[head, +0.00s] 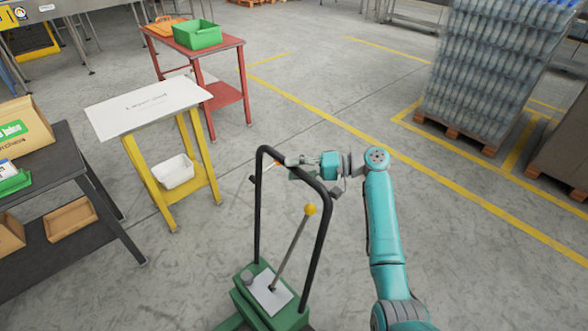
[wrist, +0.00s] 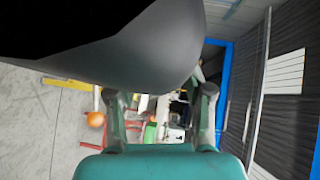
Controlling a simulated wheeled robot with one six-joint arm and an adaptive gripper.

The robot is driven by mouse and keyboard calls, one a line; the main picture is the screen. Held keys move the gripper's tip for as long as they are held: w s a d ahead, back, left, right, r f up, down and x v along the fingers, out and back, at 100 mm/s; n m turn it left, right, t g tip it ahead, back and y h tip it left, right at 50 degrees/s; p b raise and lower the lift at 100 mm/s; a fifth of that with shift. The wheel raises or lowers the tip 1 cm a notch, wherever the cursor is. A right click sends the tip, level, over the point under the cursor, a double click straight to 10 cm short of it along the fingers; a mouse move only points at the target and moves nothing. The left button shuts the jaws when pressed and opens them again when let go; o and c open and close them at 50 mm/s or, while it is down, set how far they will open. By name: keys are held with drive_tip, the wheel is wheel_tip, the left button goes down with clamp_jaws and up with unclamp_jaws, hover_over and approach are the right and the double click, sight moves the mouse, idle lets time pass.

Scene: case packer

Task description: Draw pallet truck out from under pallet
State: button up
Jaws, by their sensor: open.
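The pallet truck shows at the bottom of the head view as a green base (head: 268,297) with a black looped handle (head: 325,225) and a lever with a yellow knob (head: 311,209). Its forks, and any pallet on them, are not visible. My gripper (head: 280,163) is open at the top of the handle, across its upper bar. In the wrist view a large dark curved surface (wrist: 130,45), likely the handle, fills the top, close to the fingers (wrist: 160,95). I cannot tell whether it touches them. Nothing is clearly held.
A pallet (head: 455,132) of wrapped bottles stands at the right inside yellow floor lines. A yellow-legged stand (head: 150,105), a red table (head: 222,45) with a green bin (head: 197,35) and a dark shelf (head: 75,160) stand left. Floor between handle and pallet is clear.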

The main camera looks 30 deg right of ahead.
drive_tip(key=v, duration=1.1)
drive_tip(key=shift+s+d, duration=0.2)
drive_tip(key=shift+d, duration=0.05)
